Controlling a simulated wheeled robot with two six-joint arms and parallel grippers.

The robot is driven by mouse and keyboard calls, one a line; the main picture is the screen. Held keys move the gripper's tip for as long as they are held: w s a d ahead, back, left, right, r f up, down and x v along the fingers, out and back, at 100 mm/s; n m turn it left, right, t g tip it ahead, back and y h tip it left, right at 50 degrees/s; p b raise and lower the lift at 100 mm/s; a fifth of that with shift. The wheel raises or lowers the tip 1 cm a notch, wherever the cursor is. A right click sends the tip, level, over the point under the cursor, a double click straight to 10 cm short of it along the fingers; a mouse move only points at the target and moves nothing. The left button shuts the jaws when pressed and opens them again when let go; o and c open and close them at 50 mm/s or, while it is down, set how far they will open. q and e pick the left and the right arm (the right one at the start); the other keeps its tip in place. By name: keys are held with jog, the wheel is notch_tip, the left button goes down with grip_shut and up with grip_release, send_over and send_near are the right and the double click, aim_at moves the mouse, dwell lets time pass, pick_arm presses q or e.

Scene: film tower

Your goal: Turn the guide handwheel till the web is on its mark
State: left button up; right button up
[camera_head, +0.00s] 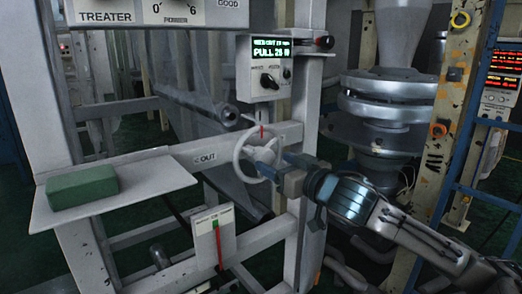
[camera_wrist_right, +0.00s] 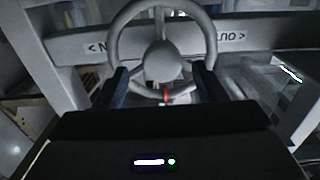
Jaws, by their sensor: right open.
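The pale guide handwheel (camera_head: 239,152) is mounted on a grey crossbar; its rim, spokes and hub also show in the wrist view (camera_wrist_right: 161,63). A red mark (camera_wrist_right: 166,96) shows at the wheel's lower spoke there. My right gripper (camera_head: 268,165) is open in front of the wheel. In the wrist view its dark fingers (camera_wrist_right: 160,84) stand either side of the hub, over the lower rim; contact cannot be told. A white gauge plate (camera_head: 206,244) below carries a green mark and a red pointer, slightly right of the green. The translucent web (camera_head: 188,112) hangs behind the frame. My left gripper is out of view.
A display box (camera_head: 265,91) above the wheel shows green text, with "PULL" readable. A green block (camera_head: 82,187) lies on a shelf (camera_head: 155,180) at left. A grey post (camera_head: 305,110) stands close behind my right gripper. A yellow post (camera_head: 452,110) stands at right.

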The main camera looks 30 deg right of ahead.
aim_at(268, 159)
jog(key=shift+w+a+r+p, duration=0.15)
jog(key=shift+w+p, duration=0.25)
jog(key=shift+w, duration=0.05)
jog(key=shift+w+a+p, duration=0.1)
jog(key=shift+w+p, duration=0.7)
jog(key=shift+w, duration=1)
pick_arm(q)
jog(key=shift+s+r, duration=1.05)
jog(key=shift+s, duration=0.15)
pick_arm(e)
jog(key=shift+w+a, duration=0.1)
jog(key=shift+w, duration=0.8)
